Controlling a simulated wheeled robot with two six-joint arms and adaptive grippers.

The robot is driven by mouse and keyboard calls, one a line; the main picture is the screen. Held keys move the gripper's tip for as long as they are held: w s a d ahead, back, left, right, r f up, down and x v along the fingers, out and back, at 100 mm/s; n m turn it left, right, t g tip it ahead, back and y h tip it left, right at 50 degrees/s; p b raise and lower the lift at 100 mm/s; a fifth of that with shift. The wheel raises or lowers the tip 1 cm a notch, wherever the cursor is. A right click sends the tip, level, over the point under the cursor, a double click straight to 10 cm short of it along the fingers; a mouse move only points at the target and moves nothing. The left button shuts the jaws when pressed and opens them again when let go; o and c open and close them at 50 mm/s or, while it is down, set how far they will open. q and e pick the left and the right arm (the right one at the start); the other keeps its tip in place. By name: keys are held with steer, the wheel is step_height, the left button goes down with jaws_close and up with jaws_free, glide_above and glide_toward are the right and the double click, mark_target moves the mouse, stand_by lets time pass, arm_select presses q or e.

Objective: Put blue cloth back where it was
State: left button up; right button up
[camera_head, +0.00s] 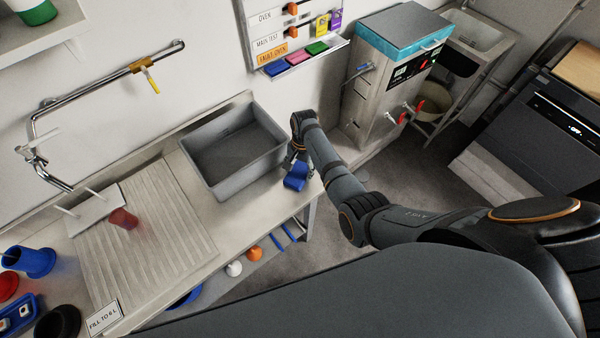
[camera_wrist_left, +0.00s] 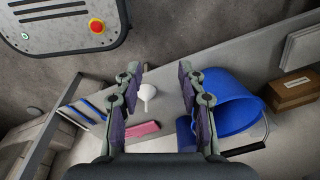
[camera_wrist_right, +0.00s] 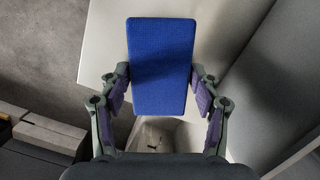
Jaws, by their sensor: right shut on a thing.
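The blue cloth (camera_head: 296,177) is a folded, thick rectangular pad at the right end of the counter, just in front of the grey sink basin. My right gripper (camera_head: 298,152) is shut on it. In the right wrist view the blue cloth (camera_wrist_right: 161,60) lies flat between the two fingers of my right gripper (camera_wrist_right: 160,82), with its far end past the fingertips. I cannot tell whether it touches the counter. My left gripper (camera_wrist_left: 158,75) is open and empty in the left wrist view, above a lower shelf; it does not show in the head view.
The grey basin (camera_head: 190,165) stands behind the cloth, and the ribbed drainboard (camera_head: 150,235) is to the left. A steel water bath (camera_head: 388,85) stands to the right.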

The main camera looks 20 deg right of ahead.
mark_target(301, 169)
steer(key=shift+s+r, duration=0.1)
steer(key=shift+s, duration=0.1)
steer(key=shift+s+a+r, duration=0.1)
steer(key=o, duration=1)
steer(key=shift+f, duration=0.25)
steer(key=shift+o, duration=1)
steer(key=shift+r, duration=0.5)
arm_select(q)
steer(key=shift+s+a+f+b, duration=0.1)
steer(key=shift+s+f+b, duration=0.2)
steer(key=shift+s, duration=0.15)
arm_select(e)
step_height(301, 169, up, 11)
steer(key=w+d, duration=0.1)
steer(key=shift+w+d+r, duration=0.15)
steer(key=shift+r, duration=0.05)
